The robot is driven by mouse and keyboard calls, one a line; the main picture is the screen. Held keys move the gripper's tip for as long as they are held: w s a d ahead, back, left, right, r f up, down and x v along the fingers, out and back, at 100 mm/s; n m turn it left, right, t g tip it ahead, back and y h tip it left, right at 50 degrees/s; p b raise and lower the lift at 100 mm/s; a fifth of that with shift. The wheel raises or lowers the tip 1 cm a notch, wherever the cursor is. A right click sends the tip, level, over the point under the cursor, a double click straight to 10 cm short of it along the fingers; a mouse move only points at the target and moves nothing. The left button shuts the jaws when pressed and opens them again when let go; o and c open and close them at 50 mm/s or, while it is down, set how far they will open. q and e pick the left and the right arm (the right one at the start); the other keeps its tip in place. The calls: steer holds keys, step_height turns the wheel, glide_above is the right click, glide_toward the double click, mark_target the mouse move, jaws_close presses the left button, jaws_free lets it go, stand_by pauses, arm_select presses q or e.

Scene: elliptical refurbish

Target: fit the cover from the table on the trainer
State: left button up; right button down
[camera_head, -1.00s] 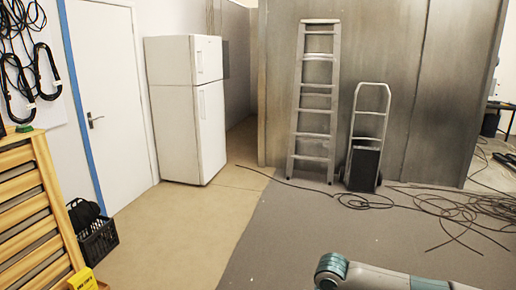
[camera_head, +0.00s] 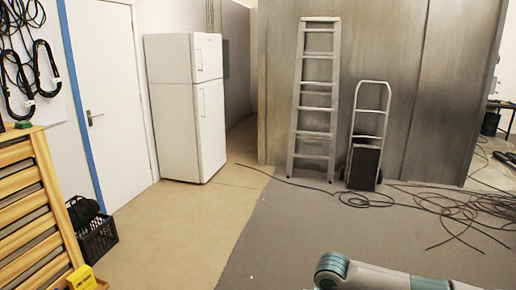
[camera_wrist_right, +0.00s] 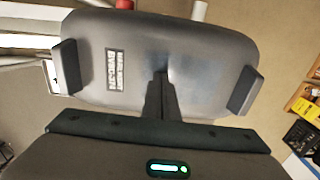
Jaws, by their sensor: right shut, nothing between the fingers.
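In the right wrist view a wide, rounded dark grey panel (camera_wrist_right: 205,75) with a pale printed label fills the upper middle. It has a dark block at each side. I cannot tell whether it is the cover or part of the trainer. My right gripper (camera_wrist_right: 160,78) is shut and empty, its fingers in front of the middle of the panel. I cannot tell whether the tips touch it. In the head view only a link of my right arm shows at the bottom right. My left gripper, the table and the whole trainer are not in view there.
A white fridge (camera_head: 186,108), a ladder (camera_head: 314,100) and a hand truck (camera_head: 366,140) stand at the back. Loose cables (camera_head: 455,208) lie on the floor at right. A slatted wooden piece (camera_head: 35,215) and a black crate (camera_head: 97,238) are at left. The middle floor is clear.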

stand_by(0.4)
steer(key=shift+f, duration=0.1)
steer(key=shift+s, duration=0.1)
stand_by(0.3)
step_height(320, 180, up, 7)
steer(key=p, duration=0.1)
stand_by(0.8)
